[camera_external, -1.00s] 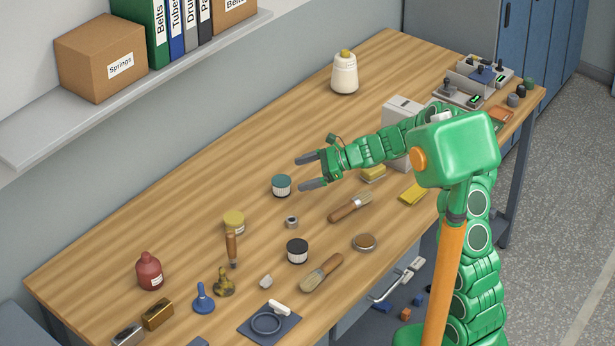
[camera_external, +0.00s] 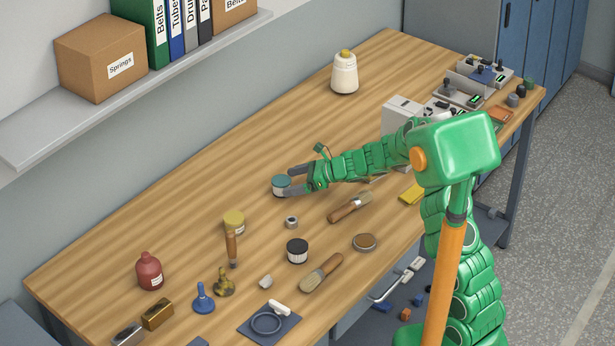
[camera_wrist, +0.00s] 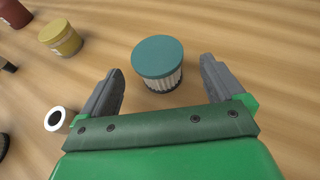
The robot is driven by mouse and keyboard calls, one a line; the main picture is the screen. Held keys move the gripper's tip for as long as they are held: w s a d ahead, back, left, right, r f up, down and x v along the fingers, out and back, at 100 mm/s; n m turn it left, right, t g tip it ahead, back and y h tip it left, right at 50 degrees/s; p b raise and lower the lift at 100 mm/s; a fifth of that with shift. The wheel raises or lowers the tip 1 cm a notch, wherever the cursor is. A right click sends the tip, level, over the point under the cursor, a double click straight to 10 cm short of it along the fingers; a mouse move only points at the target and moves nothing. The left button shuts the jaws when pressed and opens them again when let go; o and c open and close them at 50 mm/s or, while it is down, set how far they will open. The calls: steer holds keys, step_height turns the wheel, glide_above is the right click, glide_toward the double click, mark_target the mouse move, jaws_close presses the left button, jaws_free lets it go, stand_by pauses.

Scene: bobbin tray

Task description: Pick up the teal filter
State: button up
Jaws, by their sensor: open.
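The teal filter (camera_external: 281,186) stands upright on the wooden table, a short cylinder with a teal top and a pale ribbed side. In the wrist view the teal filter (camera_wrist: 158,64) is ahead of my gripper (camera_wrist: 160,82), between the lines of the two fingers, with its near side about level with the fingertips. A gap shows on each side of it. My gripper (camera_external: 291,182) is open and empty. In the external view its fingers reach the filter's right side and partly cover it.
A white bottle (camera_external: 344,74) stands at the back. The table left of and behind the teal filter is clear.

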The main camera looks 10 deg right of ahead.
mark_target(284, 182)
steer(key=x, duration=0.4)
steer(key=shift+a+r, duration=0.15)
steer(key=shift+a, duration=0.05)
steer(key=c, duration=1.1)
steer(key=shift+r, duration=0.1)
